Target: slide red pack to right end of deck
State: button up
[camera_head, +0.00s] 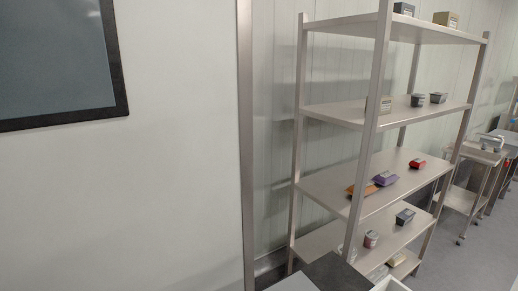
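A small red pack (417,163) sits on the middle shelf board (345,180) of a metal rack, toward the right end of that board. It is small and far away in the head view. A purple pack (385,178) and an orange item (362,190) are to its left on the same board. I cannot tell whether this board is the deck, or whether this red pack is the one named. My gripper is not in view.
The metal rack (381,60) holds several small boxes on its other boards. A dark flat-topped surface (335,275) and a white tray edge (388,286) show at the bottom. A white wall panel with a dark screen (55,60) fills the left. Carts (462,198) stand at right; grey floor (470,260) is open.

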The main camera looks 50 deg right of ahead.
aim_at(418, 164)
jog(key=j+z, duration=0.2)
jog(key=z, duration=0.3)
jog(key=k+j+z, duration=0.15)
jog(key=z, duration=0.3)
jog(key=l+z, duration=0.1)
jog(key=z, duration=0.3)
jog(key=i+z, duration=0.15)
jog(key=z, duration=0.3)
jog(key=i+z, duration=0.1)
jog(key=z, duration=0.3)
jog(key=l+u, duration=0.2)
jog(key=l, duration=1)
jog(key=i+l+u, duration=0.1)
jog(key=i+l, duration=0.35)
jog(key=l, duration=0.3)
jog(key=i+l+u, duration=0.15)
jog(key=l, duration=0.25)
jog(key=i+l, duration=0.4)
jog(key=i, duration=0.45)
jog(key=i+l+u, duration=0.1)
jog(key=i, duration=0.45)
